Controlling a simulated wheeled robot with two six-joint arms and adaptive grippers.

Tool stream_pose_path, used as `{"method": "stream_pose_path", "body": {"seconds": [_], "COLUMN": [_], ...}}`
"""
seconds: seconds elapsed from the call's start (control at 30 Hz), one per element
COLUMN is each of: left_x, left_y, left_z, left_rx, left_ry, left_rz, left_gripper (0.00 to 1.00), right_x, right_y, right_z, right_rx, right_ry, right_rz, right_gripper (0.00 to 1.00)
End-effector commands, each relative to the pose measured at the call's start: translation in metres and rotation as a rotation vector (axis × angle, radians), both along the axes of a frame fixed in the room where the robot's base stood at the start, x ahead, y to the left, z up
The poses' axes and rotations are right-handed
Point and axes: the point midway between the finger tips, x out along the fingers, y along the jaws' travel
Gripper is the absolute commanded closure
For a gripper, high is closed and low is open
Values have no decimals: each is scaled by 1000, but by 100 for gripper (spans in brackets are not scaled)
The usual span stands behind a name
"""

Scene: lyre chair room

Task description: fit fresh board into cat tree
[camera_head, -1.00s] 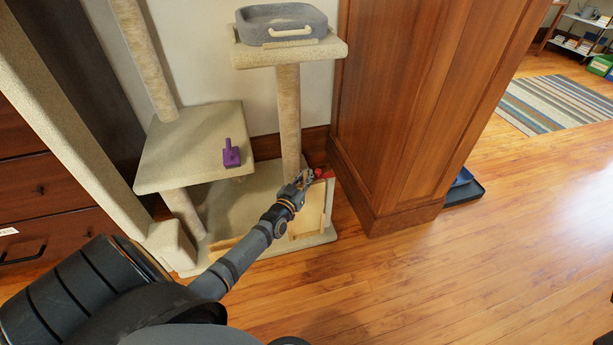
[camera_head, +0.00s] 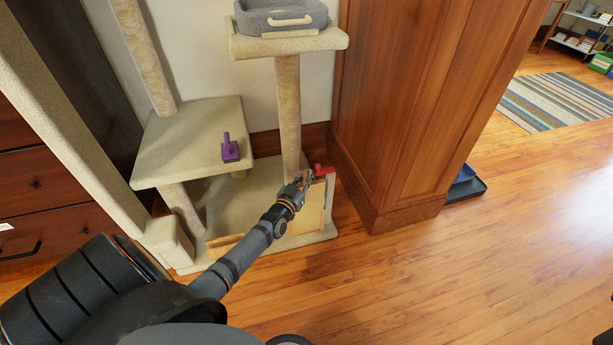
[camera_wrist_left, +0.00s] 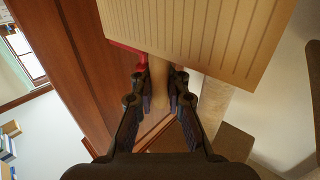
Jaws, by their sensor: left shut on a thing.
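The cat tree has a beige carpeted base (camera_head: 232,207) with a pale upright piece at its right front corner. In the left wrist view the grooved board (camera_wrist_left: 200,30) fills the top. My left gripper (camera_head: 303,181) is shut on the board's tan grip, which shows between the fingers (camera_wrist_left: 160,85). A red piece (camera_head: 323,170) is at the right corner, beside the gripper. My right gripper is not in view.
A purple brush-like item (camera_head: 229,149) lies on the middle platform (camera_head: 185,140). A grey bed (camera_head: 281,15) tops the right post. A wooden cabinet (camera_head: 400,110) stands close to the right, dark drawers (camera_head: 30,182) to the left. The front-right floor (camera_head: 440,270) is clear.

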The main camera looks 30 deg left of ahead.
Motion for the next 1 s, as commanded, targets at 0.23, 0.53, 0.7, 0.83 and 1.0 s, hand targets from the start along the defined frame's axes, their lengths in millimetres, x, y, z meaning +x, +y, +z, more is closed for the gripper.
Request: {"method": "stream_pose_path", "body": {"seconds": [0.23,0.53,0.7,0.83,1.0], "left_x": [0,0,0,0,-3], "left_y": [0,0,0,0,0], "left_z": [1,1,1,1,0], "left_rx": [-1,-1,-1,-1,0], "left_ry": [-1,-1,0,0,2], "left_rz": [0,0,0,0,0], "left_gripper": [100,77,59,59,59], "right_x": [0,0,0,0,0], "right_y": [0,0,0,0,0], "right_z": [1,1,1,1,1], "right_rx": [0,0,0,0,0], "right_ry": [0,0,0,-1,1], "right_rz": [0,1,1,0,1], "right_gripper": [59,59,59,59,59]}}
